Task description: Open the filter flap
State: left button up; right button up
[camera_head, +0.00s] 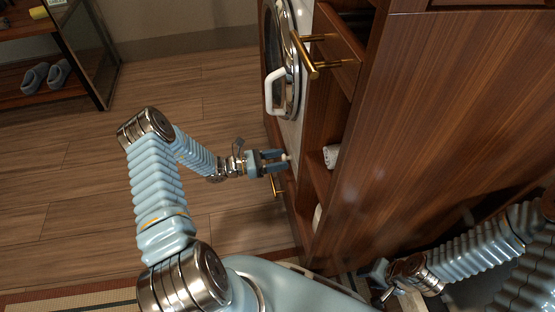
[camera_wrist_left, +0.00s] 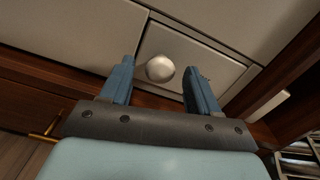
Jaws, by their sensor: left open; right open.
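The filter flap (camera_wrist_left: 205,55) is a small square grey-white panel in the left wrist view, lying flush in the front of the white appliance (camera_wrist_left: 85,30). A round pale knob (camera_wrist_left: 160,68) sits on it. My left gripper (camera_head: 276,161) is open, with one finger on each side of the knob in the wrist view. I cannot tell whether the fingers touch it. In the head view the flap is mostly hidden by the steep angle and the gripper. My right gripper (camera_head: 386,281) is open and empty at the bottom right, far from the flap.
The appliance's round door (camera_head: 287,60) with a white handle (camera_head: 273,94) is above the flap. A drawer with gold handles (camera_head: 307,62) juts out beside it. Open shelves hold a rolled white towel (camera_head: 331,155). A shoe rack (camera_head: 50,75) stands far left. Floor left is clear.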

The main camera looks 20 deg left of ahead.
pick_arm(q)
jog(key=shift+c, duration=0.2)
grip_shut()
dwell(0.4)
